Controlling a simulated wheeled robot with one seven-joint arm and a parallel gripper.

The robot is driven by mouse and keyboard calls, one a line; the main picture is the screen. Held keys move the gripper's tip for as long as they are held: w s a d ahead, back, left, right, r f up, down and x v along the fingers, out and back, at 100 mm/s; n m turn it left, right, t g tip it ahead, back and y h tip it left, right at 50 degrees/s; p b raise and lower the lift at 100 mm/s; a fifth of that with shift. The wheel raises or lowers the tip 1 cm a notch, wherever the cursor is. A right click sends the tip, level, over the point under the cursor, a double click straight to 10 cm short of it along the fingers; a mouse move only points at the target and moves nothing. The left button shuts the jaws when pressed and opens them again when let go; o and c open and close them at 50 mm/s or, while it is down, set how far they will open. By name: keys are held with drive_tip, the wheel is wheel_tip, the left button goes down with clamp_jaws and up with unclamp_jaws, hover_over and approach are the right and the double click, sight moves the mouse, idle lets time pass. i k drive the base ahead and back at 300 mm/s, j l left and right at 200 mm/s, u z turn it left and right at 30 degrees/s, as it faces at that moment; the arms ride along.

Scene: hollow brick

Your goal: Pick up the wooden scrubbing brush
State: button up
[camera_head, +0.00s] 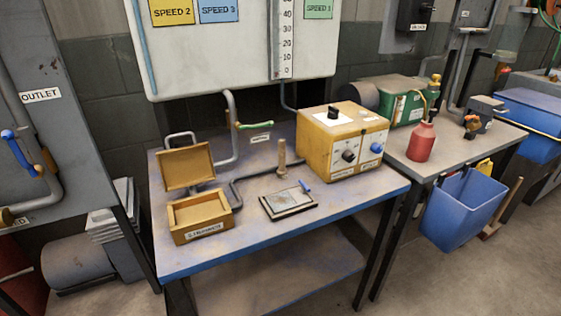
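A long wooden handle (507,204) with a brownish block at its lower end leans on the right side of the blue bin, its block on the floor; it looks like the wooden scrubbing brush, but bristles cannot be made out. A short upright wooden piece (282,157) stands on the workbench behind the slate-like board; I cannot tell whether it is a brush. My gripper is not in view.
The blue-edged workbench (240,256) holds an open wooden box (203,218), a framed board (289,202) and a yellow control box (343,140). The blue bin (462,212) hangs or stands by the right table, which carries a red bottle (421,142). Floor in front looks clear.

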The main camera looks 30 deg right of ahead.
sight(282, 173)
drive_tip(key=i+l+u, duration=0.2)
drive_tip(key=u, duration=0.15)
drive_tip(key=i+l+u, duration=0.55)
drive_tip(key=l+u, duration=0.15)
